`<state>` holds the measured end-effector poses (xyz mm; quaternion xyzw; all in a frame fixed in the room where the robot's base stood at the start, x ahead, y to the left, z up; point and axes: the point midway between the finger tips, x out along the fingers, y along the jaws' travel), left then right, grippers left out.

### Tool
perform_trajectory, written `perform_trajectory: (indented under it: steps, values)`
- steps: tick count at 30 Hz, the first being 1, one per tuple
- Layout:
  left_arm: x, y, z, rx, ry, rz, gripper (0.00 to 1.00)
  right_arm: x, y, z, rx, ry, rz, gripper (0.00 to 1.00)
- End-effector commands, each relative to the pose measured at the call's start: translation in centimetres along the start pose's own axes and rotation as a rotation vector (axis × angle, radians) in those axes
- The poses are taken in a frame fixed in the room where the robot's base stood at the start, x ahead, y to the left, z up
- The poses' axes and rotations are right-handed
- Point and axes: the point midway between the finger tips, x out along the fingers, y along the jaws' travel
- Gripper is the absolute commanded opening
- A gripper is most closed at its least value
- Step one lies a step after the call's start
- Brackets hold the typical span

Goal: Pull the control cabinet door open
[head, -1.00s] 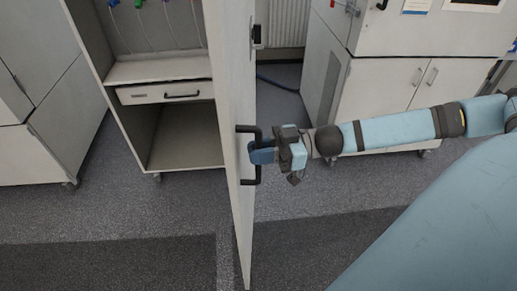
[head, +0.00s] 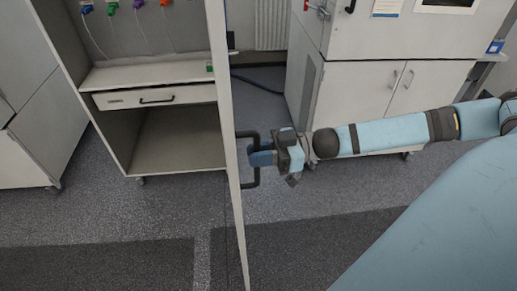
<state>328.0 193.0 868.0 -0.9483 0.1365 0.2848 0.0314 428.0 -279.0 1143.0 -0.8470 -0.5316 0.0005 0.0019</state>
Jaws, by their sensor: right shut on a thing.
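The control cabinet (head: 75,88) stands open at the left, with its inside showing. Its door (head: 227,130) is swung far out toward me and is seen nearly edge-on. A black bar handle (head: 257,172) sits on the door's right face. My right gripper (head: 263,158) reaches in from the right and is shut on the handle's upright bar. The exact finger contact is small and partly hidden by the gripper body. My left gripper is not in view.
Inside the cabinet are a shelf, a drawer (head: 155,96) with a black pull, and hanging cables with coloured plugs. A white double-door cabinet (head: 350,95) stands at the right behind my right arm. Grey cabinets (head: 30,110) stand at the far left. The floor (head: 110,235) in front is clear.

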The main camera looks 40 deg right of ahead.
Motion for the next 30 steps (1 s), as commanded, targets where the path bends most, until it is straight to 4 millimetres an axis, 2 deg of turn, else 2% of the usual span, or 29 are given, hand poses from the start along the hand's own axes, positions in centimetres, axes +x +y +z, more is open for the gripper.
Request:
perform_trajectory:
  steps: [20, 21, 24, 30]
  values:
    - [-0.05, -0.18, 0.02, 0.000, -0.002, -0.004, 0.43, -0.01, 0.20, -0.05, 0.002, 0.000, 0.001, 0.00]
    - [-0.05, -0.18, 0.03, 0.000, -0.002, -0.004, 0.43, -0.01, 0.20, -0.05, 0.002, 0.000, 0.001, 0.21]
    - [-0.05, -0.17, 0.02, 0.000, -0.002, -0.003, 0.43, -0.01, 0.19, -0.05, 0.002, 0.000, 0.001, 0.41]
    - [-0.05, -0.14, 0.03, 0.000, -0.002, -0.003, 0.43, -0.01, 0.18, -0.03, 0.001, 0.000, 0.001, 0.41]
